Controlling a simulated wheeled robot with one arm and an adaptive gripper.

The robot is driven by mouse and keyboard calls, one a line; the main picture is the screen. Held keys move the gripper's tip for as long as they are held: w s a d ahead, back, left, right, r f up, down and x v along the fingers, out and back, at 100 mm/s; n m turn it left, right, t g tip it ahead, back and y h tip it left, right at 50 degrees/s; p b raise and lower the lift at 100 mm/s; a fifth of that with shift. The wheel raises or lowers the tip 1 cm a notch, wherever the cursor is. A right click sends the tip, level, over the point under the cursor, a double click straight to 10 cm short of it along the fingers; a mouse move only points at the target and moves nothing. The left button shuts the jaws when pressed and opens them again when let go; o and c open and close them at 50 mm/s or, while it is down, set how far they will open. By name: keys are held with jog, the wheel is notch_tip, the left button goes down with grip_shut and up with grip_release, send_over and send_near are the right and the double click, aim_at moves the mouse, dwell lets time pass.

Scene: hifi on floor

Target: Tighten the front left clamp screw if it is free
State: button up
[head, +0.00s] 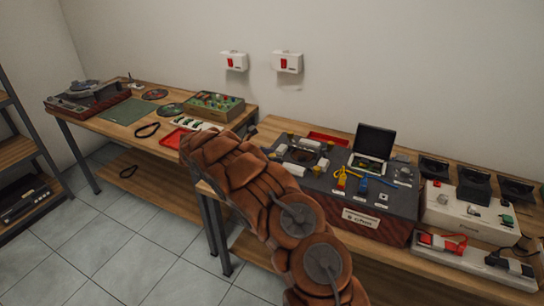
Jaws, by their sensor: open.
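I cannot make out a front left clamp screw at this distance. A dark-topped unit (388,211) with a white label on its front stands on the right bench. Small pale fittings (301,156), a yellow part (341,178) and a blue part (377,181) sit on its top, with an open black-lidded case (374,146) at its back. My brown padded arm crosses the middle of the view and covers the unit's front left part. My gripper's fingers do not show.
A left bench (86,122) holds a turntable (88,97), a green mat (126,111), a control box (215,105) and a red tray (173,138). White units (468,220) stand at the far right. Two wall boxes (288,62) hang behind. The tiled floor (130,255) at lower left is clear.

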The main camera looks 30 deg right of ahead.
jog(key=v, duration=1.1)
jog(key=shift+a, duration=0.25)
jog(key=shift+r, duration=0.15)
jog(key=s+r+m+g+y, duration=0.15)
jog(key=s+r+m, duration=0.35)
jog(key=s, duration=0.6)
jog(key=s+r+m+g+y, duration=0.1)
jog(key=s+r+m+y, duration=0.3)
jog(key=s, duration=0.7)
jog(key=s+a+f+m+y, duration=0.1)
jog(key=s+a+m+y, duration=0.1)
jog(key=s+a, duration=0.3)
jog(key=s+a+m+t+y, duration=0.1)
jog(key=s+a+m+y, duration=0.2)
jog(key=s, duration=1)
jog(key=s+a+f+m+t+y, duration=0.1)
jog(key=s+a+m+y, duration=0.1)
jog(key=s+a, duration=0.7)
jog(key=shift+a+f+m+y, duration=0.15)
jog(key=shift+f+m+y, duration=0.15)
jog(key=shift+m+y, duration=0.15)
jog(key=shift+c, duration=1)
